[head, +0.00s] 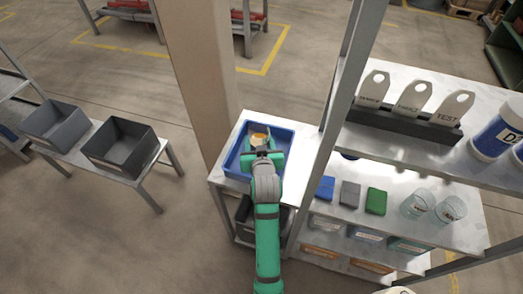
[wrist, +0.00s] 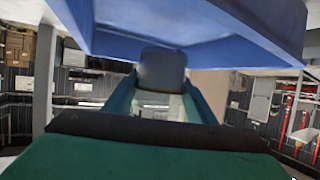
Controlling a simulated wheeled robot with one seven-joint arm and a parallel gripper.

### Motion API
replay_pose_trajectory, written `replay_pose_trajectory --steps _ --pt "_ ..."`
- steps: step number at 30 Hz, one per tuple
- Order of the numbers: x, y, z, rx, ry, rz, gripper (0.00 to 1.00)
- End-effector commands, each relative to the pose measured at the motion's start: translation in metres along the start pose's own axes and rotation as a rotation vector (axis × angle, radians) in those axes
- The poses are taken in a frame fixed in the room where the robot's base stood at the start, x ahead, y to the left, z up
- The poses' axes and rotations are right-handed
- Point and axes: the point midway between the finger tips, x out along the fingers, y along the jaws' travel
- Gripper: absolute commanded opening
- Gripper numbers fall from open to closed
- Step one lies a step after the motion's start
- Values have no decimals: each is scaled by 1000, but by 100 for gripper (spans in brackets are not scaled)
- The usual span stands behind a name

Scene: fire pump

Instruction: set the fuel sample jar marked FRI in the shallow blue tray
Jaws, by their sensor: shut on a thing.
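The shallow blue tray (head: 236,172) sits on a small white table left of the shelf rack. It also shows along the top of the wrist view (wrist: 205,35). My gripper (head: 260,147) is over the tray and shut on a jar (head: 258,137) with amber contents. In the wrist view my gripper (wrist: 158,100) has its fingers either side of the jar. The jar's label is not readable here, and I cannot tell whether its base touches the tray floor. Two glass jars with labels (head: 417,204) (head: 450,210) stand on the rack's shelf; their markings are too small to read.
Blue, grey and green blocks (head: 350,194) lie on the shelf right of the tray. A metal rack post (head: 340,100) stands between. A beige column (head: 200,75) rises behind the tray's left. Grey and black bins (head: 120,146) stand on a far-left bench.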

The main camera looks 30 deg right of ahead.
Motion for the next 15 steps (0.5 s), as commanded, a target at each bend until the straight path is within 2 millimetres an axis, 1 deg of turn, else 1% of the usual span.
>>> replay_pose_trajectory --steps 4,10,12,15 --pt "4 4 10 2 1 5 15" --pt "14 4 34 2 0 5 15" --pt "16 4 39 2 2 5 15" --pt "17 3 41 1 2 4 15"
